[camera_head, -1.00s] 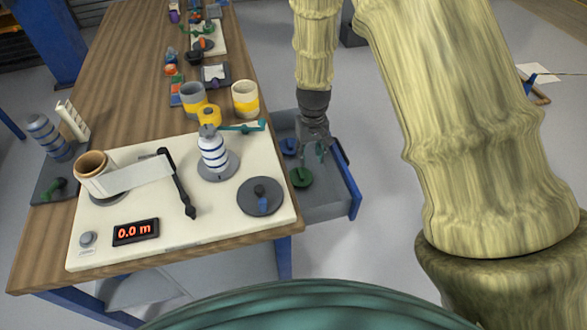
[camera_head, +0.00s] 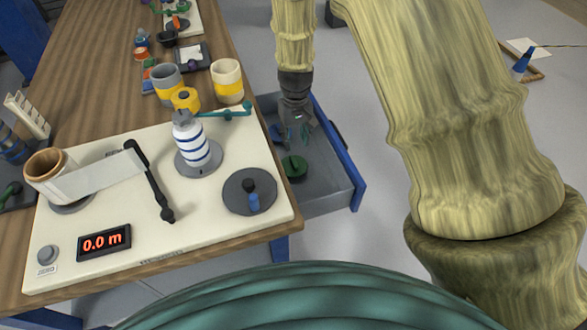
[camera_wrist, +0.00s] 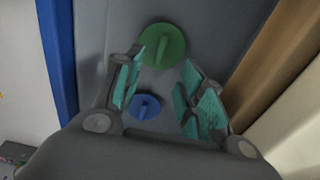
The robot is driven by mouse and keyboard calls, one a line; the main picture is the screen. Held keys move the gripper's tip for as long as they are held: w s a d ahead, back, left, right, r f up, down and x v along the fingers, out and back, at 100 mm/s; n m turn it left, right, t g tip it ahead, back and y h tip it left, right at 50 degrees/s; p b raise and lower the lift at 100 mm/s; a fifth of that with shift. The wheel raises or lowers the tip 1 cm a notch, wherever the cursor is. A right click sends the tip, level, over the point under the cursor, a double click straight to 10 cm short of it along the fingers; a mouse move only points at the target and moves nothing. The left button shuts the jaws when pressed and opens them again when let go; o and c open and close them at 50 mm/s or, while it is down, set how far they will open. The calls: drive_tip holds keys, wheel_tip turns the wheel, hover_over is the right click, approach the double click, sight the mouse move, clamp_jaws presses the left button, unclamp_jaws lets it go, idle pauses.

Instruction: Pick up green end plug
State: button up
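The green end plug (camera_head: 294,167) is a round disc with a raised bar across it, lying on the floor of the open grey drawer (camera_head: 325,190). In the wrist view the green end plug (camera_wrist: 161,46) lies just past the fingertips, with its bar upright in the picture. My gripper (camera_head: 296,132) is over the drawer, pointing down. In the wrist view its teal-padded fingers (camera_wrist: 163,75) are spread, with nothing held between them. A blue end plug (camera_wrist: 146,106) lies in the drawer below the gap between the fingers; it is partly hidden in the head view (camera_head: 276,134).
The drawer's blue front (camera_head: 358,185) and side walls surround the plugs. The wooden table (camera_head: 205,45) edge is close on the left of my gripper. On it stand a cream board (camera_head: 120,215), a striped bottle (camera_head: 190,145) and cups (camera_head: 227,82).

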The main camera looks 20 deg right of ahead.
sight(294, 161)
drive_tip(key=shift+w+a+f+p, duration=0.1)
drive_tip(key=shift+f+p, duration=0.25)
drive_tip(key=shift+f, duration=2.4)
drive_tip(key=shift+a+f+p, duration=0.1)
drive_tip(key=shift+f+p, duration=0.25)
drive_tip(key=shift+f, duration=2.4)
clamp_jaws()
